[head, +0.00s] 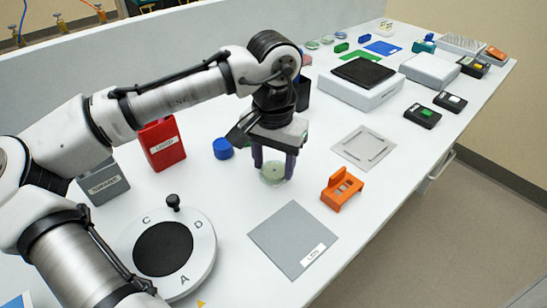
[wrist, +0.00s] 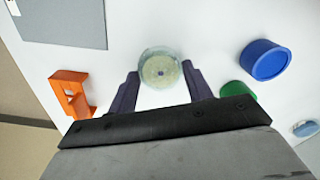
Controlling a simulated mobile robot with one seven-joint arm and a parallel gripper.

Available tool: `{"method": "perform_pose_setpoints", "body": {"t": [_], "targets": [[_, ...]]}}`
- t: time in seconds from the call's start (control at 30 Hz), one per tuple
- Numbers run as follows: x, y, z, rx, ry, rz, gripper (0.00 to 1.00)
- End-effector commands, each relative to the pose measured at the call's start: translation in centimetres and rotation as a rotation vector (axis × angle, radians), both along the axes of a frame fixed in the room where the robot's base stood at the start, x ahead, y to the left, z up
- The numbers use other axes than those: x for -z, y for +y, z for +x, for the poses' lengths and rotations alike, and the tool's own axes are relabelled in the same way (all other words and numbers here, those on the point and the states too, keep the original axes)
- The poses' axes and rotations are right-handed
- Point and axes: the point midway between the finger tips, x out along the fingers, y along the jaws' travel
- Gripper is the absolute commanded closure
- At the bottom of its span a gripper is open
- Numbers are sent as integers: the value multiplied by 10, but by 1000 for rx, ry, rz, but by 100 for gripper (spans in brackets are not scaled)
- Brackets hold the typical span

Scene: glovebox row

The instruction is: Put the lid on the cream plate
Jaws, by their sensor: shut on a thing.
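The cream plate (head: 272,179) is a small round dish with a pale cream-green fill and a dark spot at its centre. It stands on the white bench, directly below my gripper (head: 274,166). In the wrist view the cream plate (wrist: 160,73) lies between my fingertips (wrist: 161,70). My gripper is shut on a clear round lid (wrist: 159,51), whose faint rim shows around the cream disc. The lid is over the plate. I cannot tell whether the lid touches the plate or is a little above it.
A bare grey mat (head: 293,238), labelled apparently LIDS, lies in front. An orange holder (head: 342,190) stands to the right. A blue round cap (head: 223,148) and red box (head: 162,145) stand left, and a turntable (head: 163,249) at front left. A metal plate (head: 364,147) lies beyond.

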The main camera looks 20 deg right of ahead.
Motion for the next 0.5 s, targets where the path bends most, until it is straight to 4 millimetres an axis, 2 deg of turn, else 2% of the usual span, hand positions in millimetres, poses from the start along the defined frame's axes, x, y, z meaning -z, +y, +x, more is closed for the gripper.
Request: {"method": "perform_pose_setpoints", "body": {"t": [0.37, 0.4, 0.5], "targets": [[0, 0, 0, -1, 0, 0, 71], [0, 0, 0, -1, 0, 0, 45], [0, 0, 0, -1, 0, 0, 32]]}}
